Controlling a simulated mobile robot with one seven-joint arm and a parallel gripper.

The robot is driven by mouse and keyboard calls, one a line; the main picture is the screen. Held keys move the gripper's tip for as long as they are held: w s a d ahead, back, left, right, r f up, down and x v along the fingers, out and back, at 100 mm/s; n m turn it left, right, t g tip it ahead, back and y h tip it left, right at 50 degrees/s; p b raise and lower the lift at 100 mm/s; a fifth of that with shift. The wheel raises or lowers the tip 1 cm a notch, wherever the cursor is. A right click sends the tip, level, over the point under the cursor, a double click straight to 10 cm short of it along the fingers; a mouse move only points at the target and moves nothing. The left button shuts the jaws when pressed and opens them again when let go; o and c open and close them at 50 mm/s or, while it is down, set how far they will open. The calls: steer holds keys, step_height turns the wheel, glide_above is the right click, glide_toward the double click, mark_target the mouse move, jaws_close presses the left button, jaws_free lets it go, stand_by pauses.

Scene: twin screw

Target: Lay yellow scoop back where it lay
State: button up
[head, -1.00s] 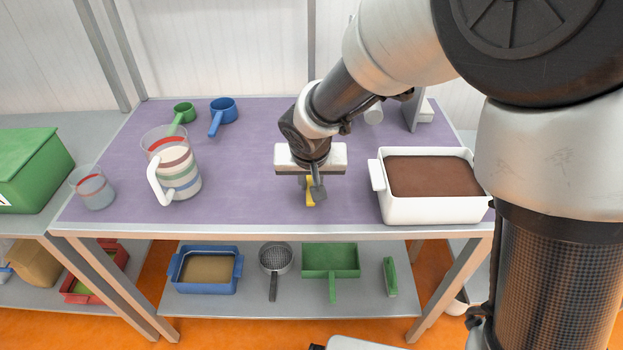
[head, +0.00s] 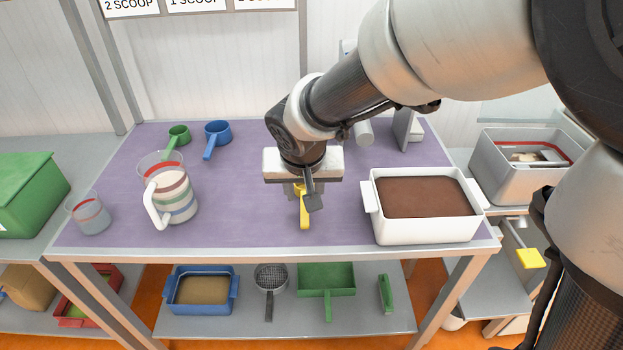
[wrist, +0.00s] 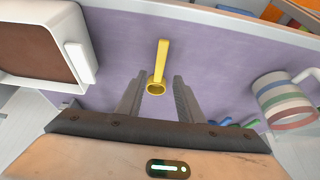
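The yellow scoop (head: 304,212) lies on the purple table top (head: 250,215), near the front edge, with its handle toward that edge. My gripper (head: 301,194) is above it and partly hides its cup in the head view. In the wrist view, the scoop (wrist: 160,62) shows its round cup between and beyond my two spread fingers, with a gap on each side. My gripper is open and holds nothing. A green scoop (head: 179,135) and a blue scoop (head: 216,135) lie at the back left of the table.
A white tub of brown material (head: 376,232) stands close on the right. A striped jug (head: 176,196) and a clear cup (head: 90,215) stand on the left. Table space between jug and tub is clear around the scoop. A lower shelf holds several tools and bins.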

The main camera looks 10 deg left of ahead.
steer(key=s+d+r+m+h, duration=0.1)
steer(key=s+d+r, duration=0.1)
steer(key=d+r, duration=0.45)
steer(key=s+d+r+m, duration=0.15)
steer(key=d+r, duration=0.25)
steer(key=d, duration=0.5)
steer(key=s+d+r, duration=0.2)
steer(key=s+d, duration=0.8)
steer(key=s, duration=0.1)
steer(key=shift+s+d+t+p, duration=0.3)
steer(key=shift+d+t, duration=0.05)
steer(key=shift+t, duration=0.05)
steer(key=shift+r, duration=0.15)
